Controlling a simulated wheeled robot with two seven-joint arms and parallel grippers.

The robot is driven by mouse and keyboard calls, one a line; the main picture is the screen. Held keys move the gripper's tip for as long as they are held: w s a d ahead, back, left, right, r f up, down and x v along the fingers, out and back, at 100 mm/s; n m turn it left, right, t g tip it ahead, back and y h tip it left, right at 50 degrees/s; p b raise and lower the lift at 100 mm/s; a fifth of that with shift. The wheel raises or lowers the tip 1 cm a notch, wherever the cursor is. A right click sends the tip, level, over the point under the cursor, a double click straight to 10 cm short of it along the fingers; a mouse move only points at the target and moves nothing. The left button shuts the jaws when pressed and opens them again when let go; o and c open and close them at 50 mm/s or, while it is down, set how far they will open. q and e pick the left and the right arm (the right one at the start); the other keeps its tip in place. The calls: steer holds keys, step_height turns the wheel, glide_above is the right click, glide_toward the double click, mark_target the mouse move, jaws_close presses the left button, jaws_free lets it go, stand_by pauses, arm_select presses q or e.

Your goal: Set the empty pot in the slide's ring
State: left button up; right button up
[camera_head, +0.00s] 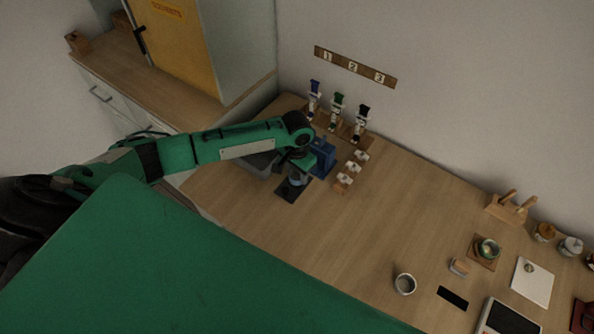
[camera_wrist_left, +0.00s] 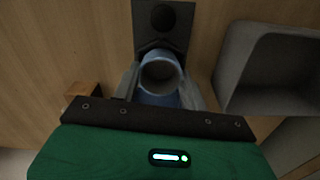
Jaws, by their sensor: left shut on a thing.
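The empty pot (camera_wrist_left: 160,76) is a small blue-grey cup. In the left wrist view its open mouth faces the camera and nothing shows inside. My left gripper (camera_wrist_left: 160,88) is shut on it, one finger on each side. The slide (camera_wrist_left: 145,30) is a dark plate just beyond the pot, with a round black ring (camera_wrist_left: 163,19) on it. In the head view my left gripper (camera_head: 298,176) is low over the slide (camera_head: 286,192), partly hiding it. I cannot tell whether the pot touches the slide. My right gripper is not in view.
A dark blue block (camera_head: 323,155) stands right behind the gripper. A grey bin (camera_wrist_left: 262,70) is close on the right in the wrist view. Small wooden blocks with white tops (camera_head: 345,178) and three coloured tubes on stands (camera_head: 337,110) are nearby. The middle worktop (camera_head: 330,235) is clear.

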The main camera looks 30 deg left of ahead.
arm_select(q)
steer(key=shift+p, duration=0.4)
steer(key=shift+f+p, duration=0.2)
steer(key=shift+p, duration=0.15)
stand_by(0.5)
steer(key=o, duration=1)
steer(key=shift+o, duration=0.2)
steer(key=shift+r+p, duration=2.5)
steer(key=shift+p, duration=0.25)
